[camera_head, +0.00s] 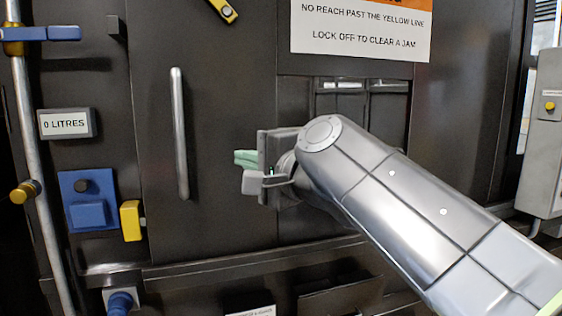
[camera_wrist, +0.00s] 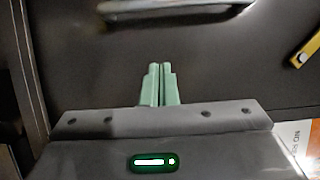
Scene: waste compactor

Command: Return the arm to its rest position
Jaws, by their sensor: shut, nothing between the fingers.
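My arm (camera_head: 400,200) reaches in from the lower right in the head view. My gripper (camera_head: 246,160) is at its end, in front of the dark compactor panel and to the right of the vertical silver handle. In the wrist view my gripper (camera_wrist: 160,84) shows its two pale green fingers side by side, shut with nothing between them. The fingers point toward the dark door panel, with the silver handle (camera_wrist: 180,8) beyond their tips. I cannot tell the exact gap to the panel.
The silver handle (camera_head: 179,133) stands out from the dark door. A blue switch box (camera_head: 88,215) and yellow block (camera_head: 131,221) are at left, by a pipe (camera_head: 28,150). A dark recess (camera_head: 360,105) lies behind my arm, under a warning sign (camera_head: 362,30). A grey box (camera_head: 546,130) is at right.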

